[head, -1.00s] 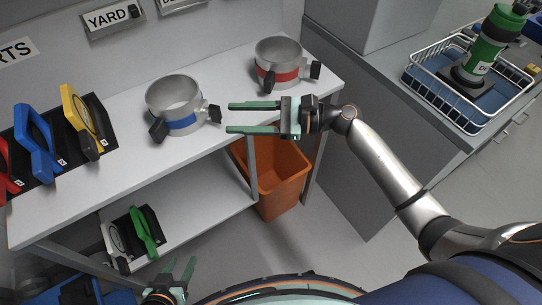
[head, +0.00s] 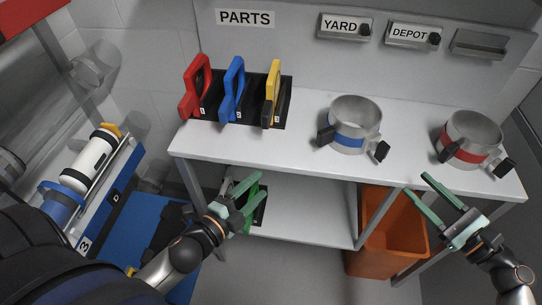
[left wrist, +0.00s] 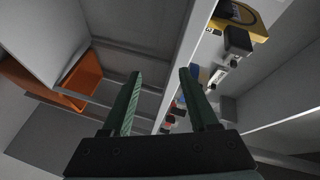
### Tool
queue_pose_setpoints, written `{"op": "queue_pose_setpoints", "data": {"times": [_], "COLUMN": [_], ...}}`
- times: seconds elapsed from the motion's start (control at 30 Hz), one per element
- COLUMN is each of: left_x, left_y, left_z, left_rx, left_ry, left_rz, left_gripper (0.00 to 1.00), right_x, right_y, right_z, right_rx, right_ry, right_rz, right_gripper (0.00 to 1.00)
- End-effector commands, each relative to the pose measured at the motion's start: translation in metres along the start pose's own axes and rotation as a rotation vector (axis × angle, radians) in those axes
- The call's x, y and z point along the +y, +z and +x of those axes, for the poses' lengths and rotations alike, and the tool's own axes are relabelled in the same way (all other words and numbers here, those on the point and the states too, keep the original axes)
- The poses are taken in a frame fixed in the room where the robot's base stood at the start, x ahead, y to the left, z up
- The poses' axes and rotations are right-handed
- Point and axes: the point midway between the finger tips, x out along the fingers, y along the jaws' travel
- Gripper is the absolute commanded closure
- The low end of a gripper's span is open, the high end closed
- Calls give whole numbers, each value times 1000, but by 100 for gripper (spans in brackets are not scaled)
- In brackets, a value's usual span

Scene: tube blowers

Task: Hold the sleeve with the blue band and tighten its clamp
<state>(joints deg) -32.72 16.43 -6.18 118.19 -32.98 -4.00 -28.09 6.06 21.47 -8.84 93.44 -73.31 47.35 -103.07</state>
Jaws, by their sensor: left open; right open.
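The sleeve with the blue band (head: 349,143) is a silver open ring standing upright on the white worktop. Its clamp shows two black parts, one at the left (head: 325,136) and one at the front right (head: 381,151). A similar sleeve with a red band (head: 463,151) stands to its right. My left gripper (head: 250,188) is open and empty, left of and below the blue-banded sleeve, in front of the shelf. Its open fingers show in the left wrist view (left wrist: 160,74). My right gripper (head: 416,184) is open and empty, in front of the worktop between the two sleeves.
A black rack holds red (head: 196,87), blue (head: 232,90) and yellow (head: 272,92) handled tools on the worktop. An orange bin (head: 385,235) stands below. A green tool (head: 254,207) is on the lower shelf, partly hidden by my left gripper. A blue-and-white device (head: 88,165) is at left.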

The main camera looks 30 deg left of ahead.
Motion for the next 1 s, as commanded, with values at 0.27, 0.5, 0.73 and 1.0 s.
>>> {"op": "queue_pose_setpoints", "data": {"times": [0.27,0.5,0.73,1.0], "left_x": [-73,-84,-85,-86], "left_y": [-35,-44,-45,-58], "left_z": [10,18,25,53], "left_rx": [205,262,271,268], "left_ry": [-264,-394,-432,-436], "left_rz": [1037,1689,1889,1895], "left_gripper": [40,40,40,40], "right_x": [0,0,0,0], "right_y": [0,0,0,0], "right_z": [0,0,0,0], "right_rx": [0,0,0,0], "right_ry": [0,0,0,0], "right_rz": [0,0,0,0], "right_gripper": [50,50,50,50]}}
